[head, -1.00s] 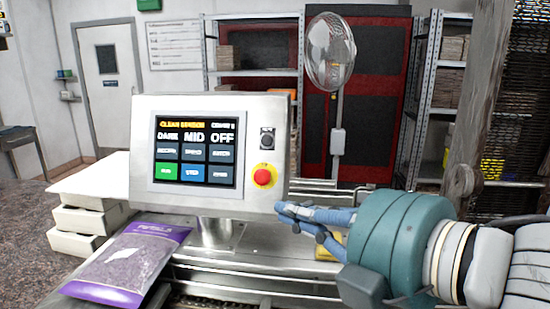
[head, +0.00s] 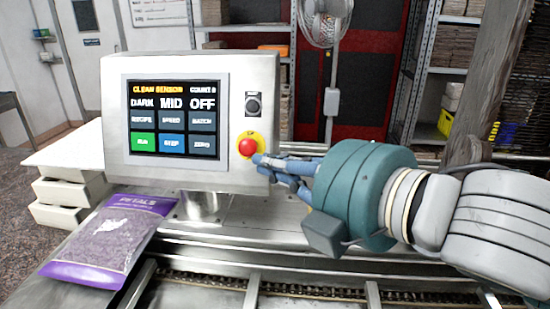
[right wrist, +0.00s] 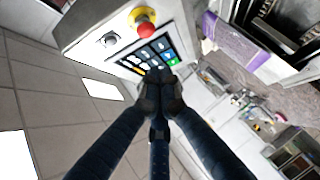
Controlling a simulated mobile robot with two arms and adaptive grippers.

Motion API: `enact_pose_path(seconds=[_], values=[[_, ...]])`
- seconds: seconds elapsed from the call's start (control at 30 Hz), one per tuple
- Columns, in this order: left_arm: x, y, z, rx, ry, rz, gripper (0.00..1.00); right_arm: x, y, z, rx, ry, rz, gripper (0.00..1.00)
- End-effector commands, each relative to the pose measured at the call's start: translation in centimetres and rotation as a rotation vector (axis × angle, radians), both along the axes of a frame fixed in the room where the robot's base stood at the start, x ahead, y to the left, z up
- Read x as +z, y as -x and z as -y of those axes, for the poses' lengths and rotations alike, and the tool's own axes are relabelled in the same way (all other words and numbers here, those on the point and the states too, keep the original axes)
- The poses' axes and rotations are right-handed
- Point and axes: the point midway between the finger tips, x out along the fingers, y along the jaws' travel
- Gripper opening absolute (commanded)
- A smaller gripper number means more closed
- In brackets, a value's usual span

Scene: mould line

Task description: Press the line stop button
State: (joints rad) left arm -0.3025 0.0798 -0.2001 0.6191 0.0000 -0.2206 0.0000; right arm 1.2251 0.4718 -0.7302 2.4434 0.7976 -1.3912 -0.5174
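The red line stop button (head: 248,147) on its yellow ring is at the lower right of the control box front (head: 185,183). It also shows at the top of the right wrist view (right wrist: 146,29). My right gripper (head: 262,161) reaches in from the right, its fingertips just right of and below the button. In the right wrist view its fingers (right wrist: 160,93) come together with nothing between them. The button shows uncovered there, apart from the fingertips in the picture; I cannot tell whether they touch in the head view. My left gripper is in neither view.
A lit touchscreen (head: 173,116) and a black switch (head: 253,104) are on the same box. A purple petals bag (head: 108,240) lies at the left front, near stacked white trays (head: 62,192). A conveyor chain (head: 230,284) runs in front.

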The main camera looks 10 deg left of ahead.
Motion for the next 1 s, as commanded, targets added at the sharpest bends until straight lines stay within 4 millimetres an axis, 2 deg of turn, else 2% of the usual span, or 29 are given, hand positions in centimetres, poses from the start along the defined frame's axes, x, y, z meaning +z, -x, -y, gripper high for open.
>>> enact_pose_path(seconds=[0.2, 0.33, 0.43, 0.6, 1.0], values=[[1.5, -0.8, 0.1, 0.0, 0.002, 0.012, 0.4, -1.0, -3.2, -3.6, 0.001, 0.0, -0.005, 0.0], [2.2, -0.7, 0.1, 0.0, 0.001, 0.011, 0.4, -1.6, -5.0, -5.1, -0.001, 0.0, -0.005, 0.0], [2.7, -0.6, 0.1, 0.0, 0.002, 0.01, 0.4, -2.1, -6.6, -4.9, -0.004, 0.001, -0.004, 0.0], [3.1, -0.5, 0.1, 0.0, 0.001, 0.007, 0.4, -2.7, -8.0, -4.9, -0.001, 0.0, -0.001, 0.0], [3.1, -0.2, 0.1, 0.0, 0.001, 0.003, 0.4, -2.9, -8.4, -4.9, -0.001, 0.0, 0.001, 0.0]])
